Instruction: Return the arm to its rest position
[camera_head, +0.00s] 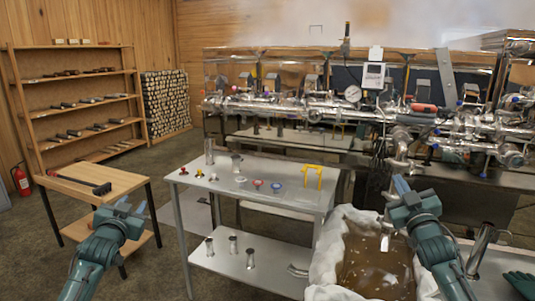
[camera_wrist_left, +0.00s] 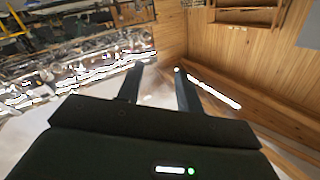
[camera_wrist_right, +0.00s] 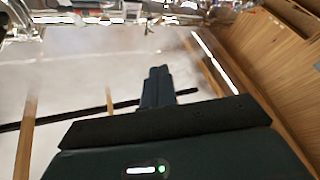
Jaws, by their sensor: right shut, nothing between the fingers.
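My left gripper (camera_head: 124,203) is raised at the lower left of the head view, in front of the small wooden table. In the left wrist view its two fingers (camera_wrist_left: 156,68) stand apart with nothing between them, so it is open. My right gripper (camera_head: 399,186) is raised at the lower right, in front of the evaporator piping and, in the picture, over the right side of the lined tub. In the right wrist view its fingers (camera_wrist_right: 158,72) are together and empty. The tips of both grippers point upward and away from me.
A metal table (camera_head: 195,178) with small fittings and a yellow stand (camera_head: 313,170) is between the arms. The lined tub (camera_head: 327,262) holds brown liquid. The evaporator (camera_head: 300,108) spans the back right. A wooden table (camera_head: 75,181) with a hammer (camera_head: 85,183) is at left.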

